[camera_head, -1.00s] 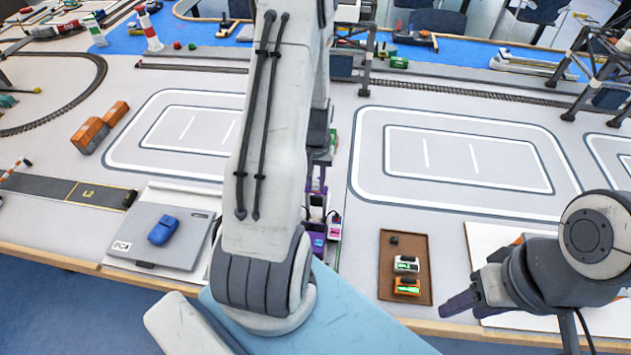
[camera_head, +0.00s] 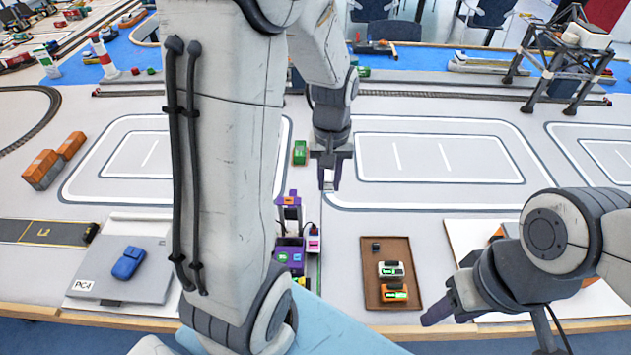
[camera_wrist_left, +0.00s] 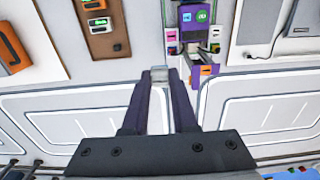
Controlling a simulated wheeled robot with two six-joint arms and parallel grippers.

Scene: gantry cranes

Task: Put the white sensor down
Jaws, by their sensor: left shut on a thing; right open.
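My left gripper (camera_head: 331,182) points down over the table behind the purple station. It is shut on a small pale block, which looks like the white sensor (camera_head: 328,176); the fingers hide much of it. In the left wrist view the pale block (camera_wrist_left: 158,75) sits between the fingertips, just beside the purple station (camera_wrist_left: 196,30). Whether it touches the table I cannot tell. The purple station (camera_head: 290,258) is partly hidden by my left arm. My right gripper (camera_head: 440,303) is open and empty, right of the brown tray.
The brown tray (camera_head: 371,295) holds a white and an orange device with green displays and a small black block. A green block (camera_head: 300,152) stands left of my left gripper. A gantry crane (camera_head: 560,65) stands back right. The outlined area (camera_head: 440,165) is clear.

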